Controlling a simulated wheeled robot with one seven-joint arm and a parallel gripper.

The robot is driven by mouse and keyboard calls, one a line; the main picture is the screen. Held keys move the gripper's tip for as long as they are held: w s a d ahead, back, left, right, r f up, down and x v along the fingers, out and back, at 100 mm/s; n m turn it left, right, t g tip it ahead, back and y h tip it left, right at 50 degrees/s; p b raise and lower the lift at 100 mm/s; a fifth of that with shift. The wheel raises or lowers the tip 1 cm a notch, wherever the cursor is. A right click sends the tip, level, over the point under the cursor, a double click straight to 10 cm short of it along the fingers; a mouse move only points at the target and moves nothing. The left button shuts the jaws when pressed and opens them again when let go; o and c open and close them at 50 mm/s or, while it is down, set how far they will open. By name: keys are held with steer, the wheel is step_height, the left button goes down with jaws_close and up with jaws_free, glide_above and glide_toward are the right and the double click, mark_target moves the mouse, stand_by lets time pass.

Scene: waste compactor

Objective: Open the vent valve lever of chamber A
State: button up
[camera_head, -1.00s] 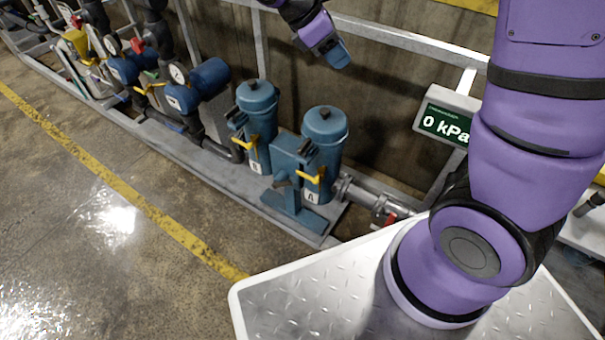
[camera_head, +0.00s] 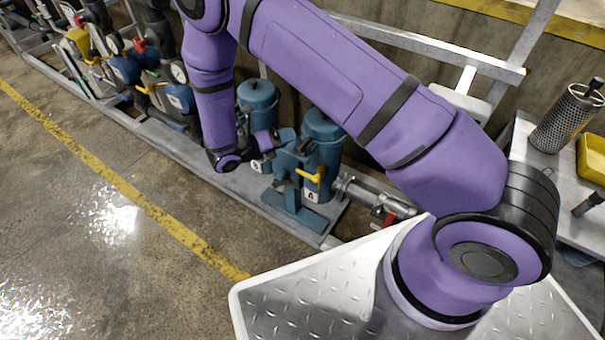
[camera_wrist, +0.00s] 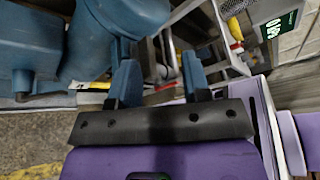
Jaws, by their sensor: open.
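Chamber A (camera_head: 325,130) is a blue capped cylinder with an "A" label, standing on the skid in the head view. A yellow lever (camera_head: 312,175) sits low on its front, beside a blue block and post (camera_head: 292,160). My gripper (camera_head: 281,138) is just left of that block, pointing right; its contact with anything cannot be told. In the wrist view my gripper (camera_wrist: 160,82) shows two blue fingers apart, with no clear object held. Blue housing (camera_wrist: 110,30) fills the upper left there. A thin yellow edge (camera_wrist: 98,86) shows beside the left finger; I cannot tell whether it is a lever.
Chamber B (camera_head: 258,97) stands left of A, its front partly behind my gripper. A pipe with a red handle (camera_head: 384,217) runs right of A. The floor (camera_head: 110,220) in front is clear.

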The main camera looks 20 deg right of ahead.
mark_target(301, 174)
steer(key=s+a+f+n+t, duration=0.1)
steer(key=s+f+n+t, duration=0.1)
steer(key=f+n, duration=0.3)
steer(key=s+a+f+n+t, duration=0.1)
steer(key=s+f+n+t, duration=0.15)
steer(key=f, duration=0.55)
steer(key=s+a+f+n+t, duration=0.1)
steer(key=f+n+t, duration=0.25)
steer(key=f, duration=0.25)
steer(key=shift+g+y, duration=0.3)
steer(key=x, duration=1)
steer(key=shift+w+d+f, duration=0.1)
steer(key=shift+w+d, duration=0.05)
steer(key=shift+d, duration=0.2)
steer(key=shift+c, duration=0.2)
jaws_close()
